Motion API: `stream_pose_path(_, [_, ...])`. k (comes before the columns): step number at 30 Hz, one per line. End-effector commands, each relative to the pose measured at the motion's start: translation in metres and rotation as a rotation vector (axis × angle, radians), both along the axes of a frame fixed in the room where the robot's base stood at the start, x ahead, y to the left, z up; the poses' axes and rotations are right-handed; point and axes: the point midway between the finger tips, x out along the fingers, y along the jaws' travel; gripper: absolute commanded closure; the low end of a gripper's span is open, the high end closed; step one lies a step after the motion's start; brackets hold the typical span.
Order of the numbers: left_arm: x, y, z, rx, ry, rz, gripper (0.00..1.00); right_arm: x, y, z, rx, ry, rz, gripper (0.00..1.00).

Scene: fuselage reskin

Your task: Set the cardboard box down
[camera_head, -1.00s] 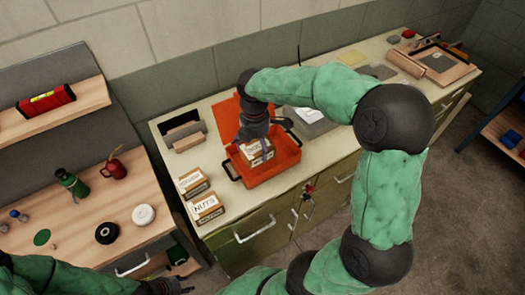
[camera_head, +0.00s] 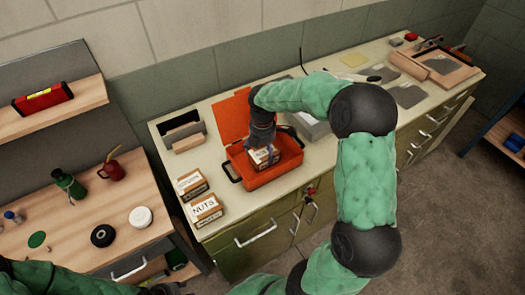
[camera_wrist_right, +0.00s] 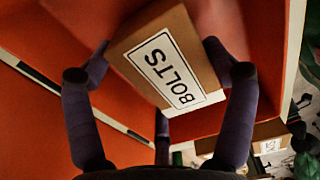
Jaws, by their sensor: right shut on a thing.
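The cardboard box (camera_head: 264,156), labelled BOLTS in the right wrist view (camera_wrist_right: 172,62), is inside the open orange case (camera_head: 281,178). My right gripper (camera_head: 262,146) reaches down from above and is shut on the box, with a finger on either side. The box looks turned relative to the case walls. I cannot tell whether its underside touches the case floor. My left gripper (camera_head: 165,289) shows only as a dark part at the bottom edge, too cut off to read its jaws.
A NUTS box (camera_head: 206,210) and another labelled box (camera_head: 191,184) stand left of the case on the cabinet top (camera_head: 222,228). A dark holder (camera_head: 184,135) is behind them. Grey sheets and a wooden tray (camera_head: 450,72) lie to the right.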

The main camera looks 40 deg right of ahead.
Motion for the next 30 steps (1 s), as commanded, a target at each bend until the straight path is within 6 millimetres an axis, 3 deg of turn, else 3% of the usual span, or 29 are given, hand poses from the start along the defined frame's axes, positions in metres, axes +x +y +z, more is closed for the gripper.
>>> stream_pose_path(8, [0.0,0.0,0.0,0.0,0.0,0.0,0.6,0.001,0.0,-0.001,-0.001,-0.002,0.0,0.69])
stream_pose_path(9, [0.0,0.0,0.0,0.0,0.0,0.0,0.6,0.0,0.0,-0.002,0.0,-0.001,0.0,0.1])
stream_pose_path(10, [0.0,0.0,0.0,0.0,0.0,0.0,0.6,0.0,0.0,-0.002,0.0,-0.001,0.0,0.02])
stream_pose_path(23, [0.0,0.0,0.001,0.0,0.0,0.0,0.6,0.0,0.0,0.001,-0.001,-0.001,0.0,0.0])
stream_pose_path(30, [0.0,0.0,0.01,0.0,0.0,0.0,0.6,0.001,0.0,0.033,-0.003,-0.006,0.001,0.0])
